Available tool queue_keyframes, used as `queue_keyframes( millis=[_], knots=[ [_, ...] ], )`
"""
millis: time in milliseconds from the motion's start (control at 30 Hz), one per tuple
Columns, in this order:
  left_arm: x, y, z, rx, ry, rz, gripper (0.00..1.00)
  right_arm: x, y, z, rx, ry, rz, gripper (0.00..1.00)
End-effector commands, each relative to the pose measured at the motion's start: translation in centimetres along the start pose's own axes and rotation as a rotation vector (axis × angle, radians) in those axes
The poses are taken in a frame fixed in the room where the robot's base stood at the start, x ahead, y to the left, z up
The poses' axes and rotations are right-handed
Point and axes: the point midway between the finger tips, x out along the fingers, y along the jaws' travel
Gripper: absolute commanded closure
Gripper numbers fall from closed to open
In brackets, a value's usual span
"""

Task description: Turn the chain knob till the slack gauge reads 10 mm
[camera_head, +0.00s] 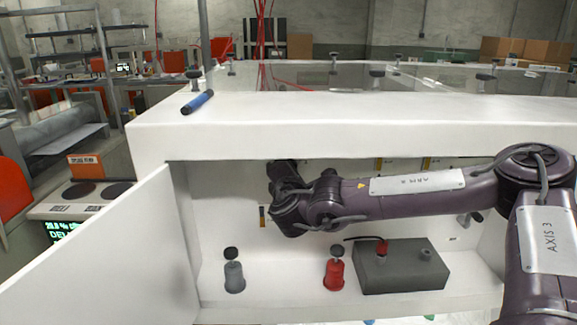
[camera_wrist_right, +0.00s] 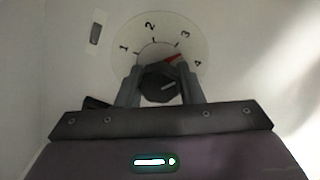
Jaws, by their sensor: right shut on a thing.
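My right gripper (camera_head: 283,190) reaches into the open white cabinet and faces its back wall. In the right wrist view its two fingers are shut on a dark faceted knob (camera_wrist_right: 160,84) with a short pale line on its face. Behind the knob is a round pale dial (camera_wrist_right: 152,40) marked 1 to 4. A red pointer (camera_wrist_right: 172,58) shows between the 3 and 4 side and the knob. In the head view the arm hides the knob and dial. A small dark slot marking (camera_wrist_right: 95,34) is on the wall beside the dial; no 10 mm reading is legible.
The cabinet door (camera_head: 115,255) stands open at the left.

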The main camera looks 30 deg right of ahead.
Motion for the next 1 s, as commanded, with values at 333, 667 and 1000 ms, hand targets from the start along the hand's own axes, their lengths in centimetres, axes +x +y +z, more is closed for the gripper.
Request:
queue_keyframes(
  millis=[333, 667, 1000],
  knots=[
    [1.0, -0.3, 1.3, -0.005, -0.005, -0.005, 0.64, 0.0, 0.0, 0.0, 0.293, 0.001, -0.003, 0.89],
    [1.5, -0.3, 1.3, -0.010, 0.009, -0.007, 0.64, 0.0, 0.0, -0.1, 0.459, 0.001, -0.003, 0.89],
    [1.9, -0.3, 2.1, -0.012, -0.003, -0.006, 0.64, -0.1, 0.0, -0.1, 0.508, 0.001, -0.003, 0.89]
  ],
)
